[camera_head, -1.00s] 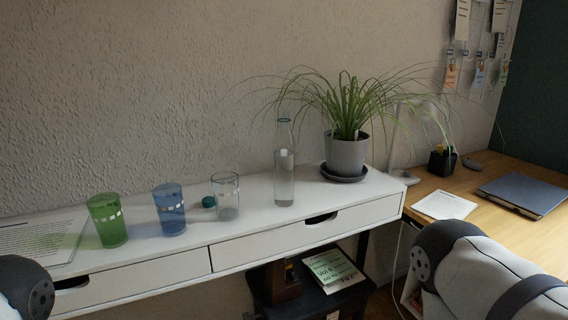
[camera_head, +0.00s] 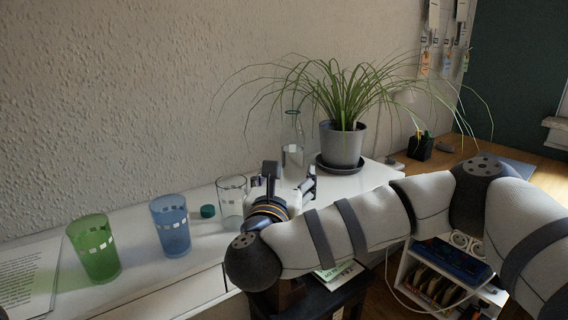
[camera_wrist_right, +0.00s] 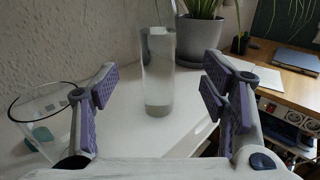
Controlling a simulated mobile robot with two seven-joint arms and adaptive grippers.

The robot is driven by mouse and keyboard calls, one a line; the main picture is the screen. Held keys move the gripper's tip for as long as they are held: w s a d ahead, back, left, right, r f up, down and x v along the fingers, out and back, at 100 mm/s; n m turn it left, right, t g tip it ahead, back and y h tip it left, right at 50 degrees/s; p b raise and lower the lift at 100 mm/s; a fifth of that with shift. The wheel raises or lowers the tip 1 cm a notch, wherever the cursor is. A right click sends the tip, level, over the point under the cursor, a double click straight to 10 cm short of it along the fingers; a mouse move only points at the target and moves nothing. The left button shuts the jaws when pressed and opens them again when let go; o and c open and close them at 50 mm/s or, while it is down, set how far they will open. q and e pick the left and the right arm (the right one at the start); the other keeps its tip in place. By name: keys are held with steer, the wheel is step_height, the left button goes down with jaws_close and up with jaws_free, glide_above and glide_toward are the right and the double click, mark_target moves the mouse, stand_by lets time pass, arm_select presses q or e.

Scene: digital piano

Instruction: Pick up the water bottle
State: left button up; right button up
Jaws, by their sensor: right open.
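The water bottle (camera_head: 293,160) is clear glass with a narrow neck and stands upright on the white shelf desk (camera_head: 135,199), left of the potted plant. My right gripper (camera_head: 290,180) is in front of the bottle in the head view, and my arm hides the bottle's lower part. In the right wrist view the bottle (camera_wrist_right: 158,75) stands ahead, between the lines of the two spread fingers of the open, empty right gripper (camera_wrist_right: 160,92). The bottle looks a little beyond the fingertips and apart from them. My left gripper is not in view.
A clear glass (camera_head: 231,200) stands close left of my right gripper.

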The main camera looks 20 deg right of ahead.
mark_target(291, 161)
steer(key=x, duration=1)
steer(key=shift+w+f, duration=0.1)
steer(key=shift+w, duration=0.25)
jaws_close()
